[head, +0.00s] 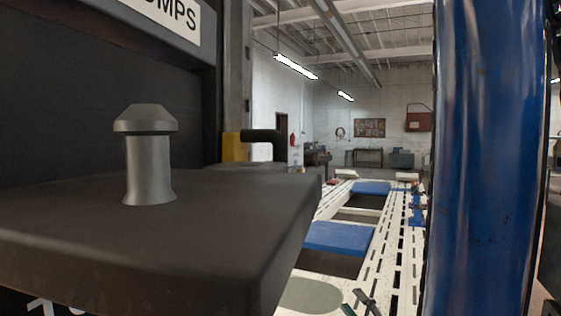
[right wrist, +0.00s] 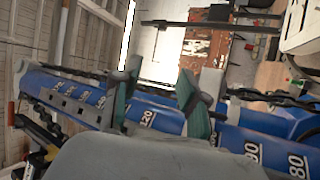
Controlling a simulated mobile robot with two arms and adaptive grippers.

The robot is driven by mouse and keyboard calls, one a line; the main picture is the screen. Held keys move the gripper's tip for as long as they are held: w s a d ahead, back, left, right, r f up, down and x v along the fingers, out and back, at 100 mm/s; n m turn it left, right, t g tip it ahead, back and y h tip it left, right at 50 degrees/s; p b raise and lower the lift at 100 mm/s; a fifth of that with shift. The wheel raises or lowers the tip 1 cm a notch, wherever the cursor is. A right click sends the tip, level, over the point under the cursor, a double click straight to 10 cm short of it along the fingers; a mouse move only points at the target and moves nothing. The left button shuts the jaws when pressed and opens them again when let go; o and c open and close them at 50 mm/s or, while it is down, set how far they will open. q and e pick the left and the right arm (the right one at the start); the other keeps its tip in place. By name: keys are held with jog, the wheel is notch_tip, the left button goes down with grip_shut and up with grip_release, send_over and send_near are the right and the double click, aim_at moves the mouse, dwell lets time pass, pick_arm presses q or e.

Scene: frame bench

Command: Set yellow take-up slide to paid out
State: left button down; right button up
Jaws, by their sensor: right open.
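In the head view a small yellow block (head: 235,146) shows behind a dark slab, against a grey upright. A black bent bar (head: 263,136) sticks out to its right. I cannot tell whether this yellow block is the take-up slide, and no paid-out mark is readable. My right gripper (head: 361,302) shows only as small greenish fingertips at the bottom edge, well right of and apart from the yellow block. In the right wrist view its two green-padded fingers (right wrist: 160,92) stand apart with nothing between them. My left gripper is not in view.
A dark slab (head: 240,230) with a grey mushroom-shaped knob (head: 149,155) fills the near left. A large blue column (head: 482,150) blocks the right. A white slotted frame bench (head: 404,240) runs away between them. Beyond the fingers, the wrist view shows a numbered blue beam (right wrist: 238,140).

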jog(key=s+a+r+n+g+y, duration=0.2)
jog(key=s+r+n+g+y, duration=0.15)
jog(key=r+n, duration=0.4)
jog(key=s+a+r+n+g+y, duration=0.1)
jog(key=s+r+n+g+y, duration=0.3)
jog(key=r, duration=0.6)
jog(key=s+a+r+n+g+y, duration=0.2)
jog(key=r+n+g+y, duration=0.2)
jog(key=r+n, duration=0.4)
jog(key=n+g+h+b, duration=0.2)
jog(key=n+g+h, duration=0.35)
jog(key=n, duration=0.75)
send_near(281, 155)
jog(key=shift+g+y, duration=0.4)
jog(key=w+a+p, duration=0.1)
jog(key=a, duration=0.2)
jog(key=a+p, duration=0.2)
jog(key=a, duration=0.1)
jog(key=w+a+p, duration=0.1)
jog(key=a, duration=0.3)
jog(key=shift+w+f, duration=0.3)
jog(key=shift+d, duration=0.1)
grip_shut()
